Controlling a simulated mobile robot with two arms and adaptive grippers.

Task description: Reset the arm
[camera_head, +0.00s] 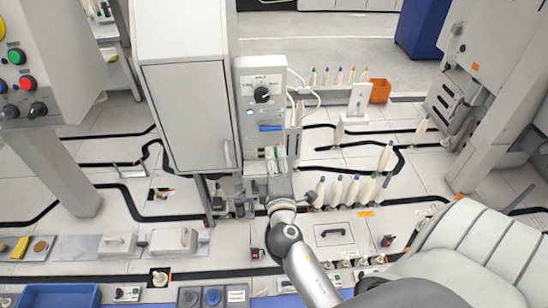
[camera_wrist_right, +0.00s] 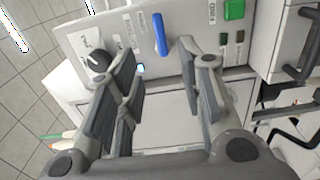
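My right arm reaches up from the lower right in the head view. Its gripper (camera_head: 277,184) is in front of the grey control box (camera_head: 262,112) with a black knob and a blue handle. In the right wrist view the gripper (camera_wrist_right: 166,72) has its two fingers spread wide, with nothing between them. Beyond the fingers that view shows the panel's blue handle (camera_wrist_right: 160,34) and black knob (camera_wrist_right: 97,61). Contact with the panel cannot be told. My left gripper is not in view.
White bobbins (camera_head: 337,191) stand in a row right of the gripper, close to it. A tall white cabinet (camera_head: 187,115) stands left of the control box. An orange bin (camera_head: 380,91) is farther back. A blue tray (camera_head: 58,296) lies at the front left.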

